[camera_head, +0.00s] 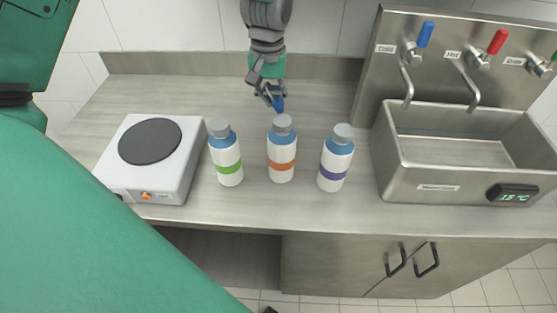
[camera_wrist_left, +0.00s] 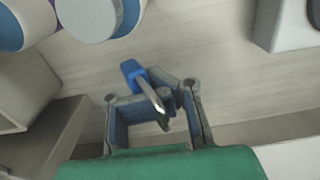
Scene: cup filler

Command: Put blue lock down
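The blue lock (camera_head: 278,103) is small, with a blue body and a metal shackle. It is at my left gripper (camera_head: 268,94), behind the middle bottle in the head view. In the left wrist view the lock (camera_wrist_left: 132,72) sticks out beyond the fingers of my left gripper (camera_wrist_left: 160,97), with its shackle between the inward-bent fingertips. The gripper appears shut on the shackle. I cannot tell whether the lock touches the grey counter (camera_head: 318,92). My right gripper is not in view.
Three white bottles with green (camera_head: 228,167), orange (camera_head: 281,160) and purple (camera_head: 333,172) bands stand on the counter. A hot plate (camera_head: 167,184) is at left. A metal sink (camera_head: 390,150) with taps is at right. Counter behind the bottles is mostly clear.

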